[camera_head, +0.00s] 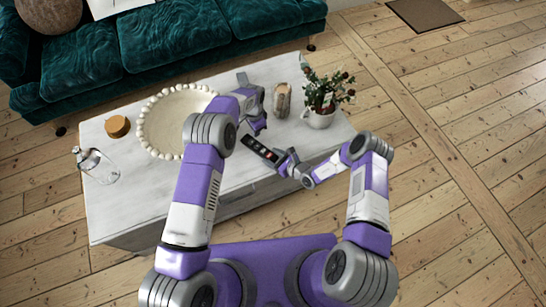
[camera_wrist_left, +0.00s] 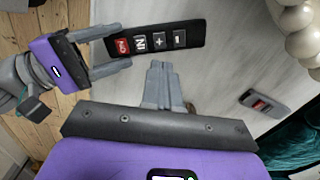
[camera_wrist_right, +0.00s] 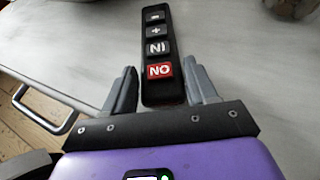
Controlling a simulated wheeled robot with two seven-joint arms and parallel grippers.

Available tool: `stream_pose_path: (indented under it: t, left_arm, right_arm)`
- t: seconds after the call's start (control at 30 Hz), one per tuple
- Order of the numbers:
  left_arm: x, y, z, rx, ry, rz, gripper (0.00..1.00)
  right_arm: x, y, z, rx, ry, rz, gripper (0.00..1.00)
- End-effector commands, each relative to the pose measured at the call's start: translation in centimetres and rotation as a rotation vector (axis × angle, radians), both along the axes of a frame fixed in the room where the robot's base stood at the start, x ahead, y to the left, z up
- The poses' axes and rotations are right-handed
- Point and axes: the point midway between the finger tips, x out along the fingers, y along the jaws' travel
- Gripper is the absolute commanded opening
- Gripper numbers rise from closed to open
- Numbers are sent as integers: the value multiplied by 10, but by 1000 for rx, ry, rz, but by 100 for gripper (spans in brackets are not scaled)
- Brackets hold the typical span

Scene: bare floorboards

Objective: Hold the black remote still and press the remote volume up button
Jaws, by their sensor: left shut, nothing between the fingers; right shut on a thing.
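The black remote (camera_head: 260,150) is at the table's front edge. Its red button, IN button, plus button (camera_wrist_left: 160,41) and minus button face up. My right gripper (camera_head: 286,163) is shut on the red-button end. In the right wrist view, the remote (camera_wrist_right: 157,50) points away between the fingers (camera_wrist_right: 162,88). My left gripper (camera_head: 259,128) is above and beside the remote. In the left wrist view, its fingers (camera_wrist_left: 160,68) are together and empty, with tips just short of the remote's long edge near the plus button. I cannot tell the tips' height above the remote.
The white table (camera_head: 110,205) holds a beaded tray (camera_head: 180,115), a wooden jar (camera_head: 117,126), a glass bottle (camera_head: 97,165), a candle-like jar (camera_head: 283,100) and a potted plant (camera_head: 318,118). A teal sofa (camera_head: 170,40) stands behind.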

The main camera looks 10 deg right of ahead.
Motion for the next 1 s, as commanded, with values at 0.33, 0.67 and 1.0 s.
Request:
stream_pose_path:
  t: [0.33,0.67,1.0]
  left_arm:
    - [0,0,0,5,-2,-2,0]
    - [-8,14,-10,288,-143,-148,0]
    - [-5,10,4,569,-417,-480,0]
  right_arm:
    - [0,0,0,1,-1,0,23]
    - [0,0,0,1,-1,0,23]
    - [0,0,0,1,-1,0,23]
